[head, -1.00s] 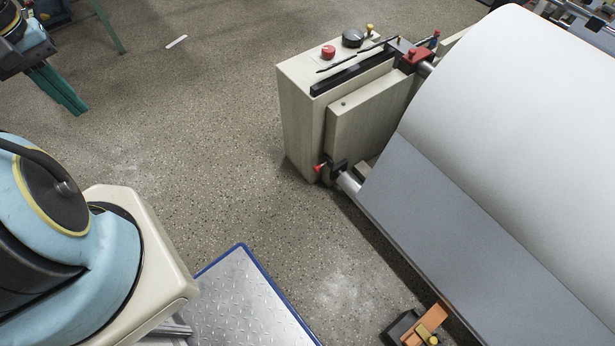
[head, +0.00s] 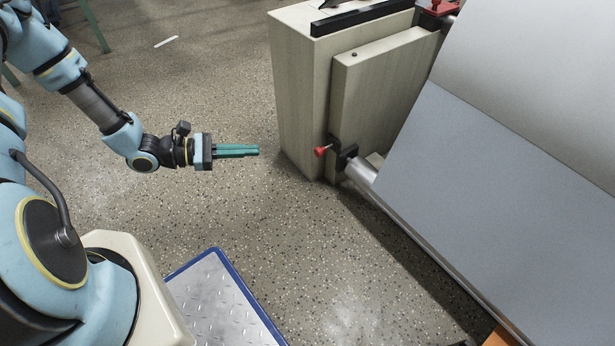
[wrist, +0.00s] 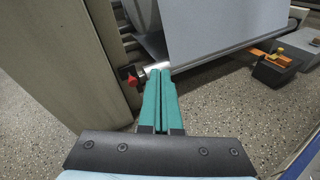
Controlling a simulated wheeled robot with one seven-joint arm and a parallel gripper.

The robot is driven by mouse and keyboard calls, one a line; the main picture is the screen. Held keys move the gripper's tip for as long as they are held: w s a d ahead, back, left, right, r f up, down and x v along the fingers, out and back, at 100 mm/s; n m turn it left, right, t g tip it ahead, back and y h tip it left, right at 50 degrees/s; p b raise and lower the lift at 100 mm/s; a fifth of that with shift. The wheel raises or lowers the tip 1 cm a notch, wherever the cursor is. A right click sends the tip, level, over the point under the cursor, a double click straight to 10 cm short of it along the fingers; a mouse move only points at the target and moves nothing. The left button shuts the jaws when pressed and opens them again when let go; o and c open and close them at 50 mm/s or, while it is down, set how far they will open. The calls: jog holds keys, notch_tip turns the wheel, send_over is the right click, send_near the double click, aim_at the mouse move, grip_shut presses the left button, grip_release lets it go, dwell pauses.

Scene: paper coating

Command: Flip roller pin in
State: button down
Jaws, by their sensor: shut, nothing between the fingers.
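The roller pin (head: 321,151) has a red knob and sits on a black bracket (head: 343,153) at the lower side of the beige machine cabinet. The bracket holds the end of a silver roller (head: 362,172). The fingers also show in the wrist view (wrist: 160,72).
The beige cabinet (head: 297,100) rises behind and beside the pin. A grey-white paper sheet (head: 490,190) slopes down over the roller to the right. An orange and black device (wrist: 275,68) stands on the floor at right. The speckled floor around my gripper is clear.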

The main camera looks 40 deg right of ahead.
aim_at(316, 153)
jog(key=d+f+n+t+h+b, duration=0.2)
jog(key=f+n+b, duration=0.1)
jog(key=f, duration=0.5)
jog(key=w+d+f+n+t+h+b, duration=0.1)
jog(key=d+f+n+t+h+b, duration=0.1)
jog(key=f, duration=0.6)
jog(key=shift+w+d+n+t+b, duration=0.3)
jog(key=shift+d+n+t+b, duration=0.25)
jog(key=shift+n+b, duration=0.35)
jog(key=shift+f, duration=0.1)
jog(key=d+b, duration=0.2)
jog(key=d, duration=0.2)
jog(key=s+d+b, duration=0.1)
jog(key=d+b, duration=0.1)
jog(key=d, duration=0.2)
jog(key=d+b, duration=0.2)
jog(key=d, duration=0.2)
jog(key=shift+s+d+f, duration=0.1)
jog(key=shift+s+d, duration=0.1)
jog(key=shift+d, duration=0.2)
jog(key=shift+d+r, duration=0.2)
jog(key=shift+d, duration=0.35)
jog(key=shift+s+d, duration=0.1)
jog(key=shift+d, duration=0.1)
jog(key=shift+d+p, duration=0.4)
jog(key=shift+d, duration=1.2)
